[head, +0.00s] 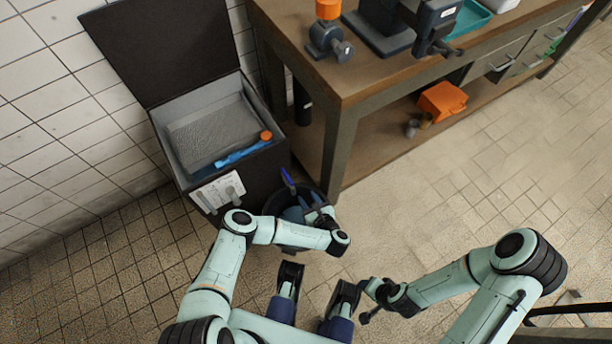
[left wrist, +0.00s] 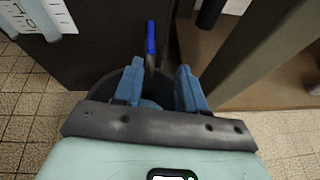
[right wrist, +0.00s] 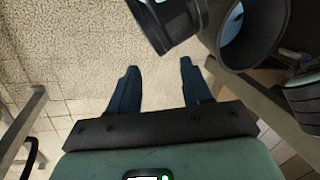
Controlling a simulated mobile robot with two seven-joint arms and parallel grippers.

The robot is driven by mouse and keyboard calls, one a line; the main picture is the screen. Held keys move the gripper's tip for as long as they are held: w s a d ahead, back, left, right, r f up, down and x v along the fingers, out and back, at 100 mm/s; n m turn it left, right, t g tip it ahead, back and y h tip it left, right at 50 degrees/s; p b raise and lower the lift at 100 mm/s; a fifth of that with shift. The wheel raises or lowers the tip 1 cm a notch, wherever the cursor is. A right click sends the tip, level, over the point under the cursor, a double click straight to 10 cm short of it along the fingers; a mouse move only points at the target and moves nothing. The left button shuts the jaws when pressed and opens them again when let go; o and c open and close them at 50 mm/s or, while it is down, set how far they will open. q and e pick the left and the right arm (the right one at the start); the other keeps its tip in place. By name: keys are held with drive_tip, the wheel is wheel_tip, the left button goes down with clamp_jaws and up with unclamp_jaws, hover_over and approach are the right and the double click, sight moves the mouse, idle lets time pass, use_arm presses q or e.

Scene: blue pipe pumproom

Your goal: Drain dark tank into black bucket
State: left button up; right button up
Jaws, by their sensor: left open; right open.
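The dark tank (head: 262,173) stands against the tiled wall with its lid (head: 165,45) raised. A blue tool with an orange end (head: 243,150) lies across its inside. The black bucket (head: 271,207) is on the floor at the tank's front right corner, partly hidden by my left arm. A blue handle (head: 288,179) stands out beside the tank above the bucket; it also shows in the left wrist view (left wrist: 151,38). My left gripper (head: 310,207) is open over the bucket, its fingers short of the handle. My right gripper (head: 368,302) is open and empty above the floor.
A wooden workbench (head: 341,92) stands right of the bucket, its leg close to my left gripper. An orange box (head: 441,101) sits on its lower shelf. A white label panel (head: 217,190) is on the tank's front. The tiled floor (head: 430,205) to the right is clear.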

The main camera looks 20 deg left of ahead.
sight(288, 178)
use_arm(q)
drive_tip(key=shift+n+g+y, duration=0.3)
drive_tip(key=shift+n+y, duration=0.2)
drive_tip(key=shift+n, duration=0.4)
drive_tip(key=b+x, duration=0.1)
drive_tip(key=x, duration=0.3)
drive_tip(key=b+x, duration=0.1)
drive_tip(key=x, duration=0.3)
drive_tip(key=b+x, duration=0.2)
drive_tip(key=x, duration=0.3)
drive_tip(key=shift+s+a+f, duration=0.15)
drive_tip(key=shift+s+f, duration=0.1)
drive_tip(key=shift+f, duration=0.2)
drive_tip(key=shift+w+a+f, duration=0.1)
drive_tip(key=shift+w+a, duration=0.2)
use_arm(e)
drive_tip(key=w+d+f+t+h, duration=0.1)
drive_tip(key=w+d+f, duration=0.2)
drive_tip(key=w+f, duration=0.2)
drive_tip(key=shift+w+d+f, duration=0.2)
drive_tip(key=shift+w+d, duration=0.05)
drive_tip(key=shift+d, duration=0.1)
use_arm(q)
clamp_jaws()
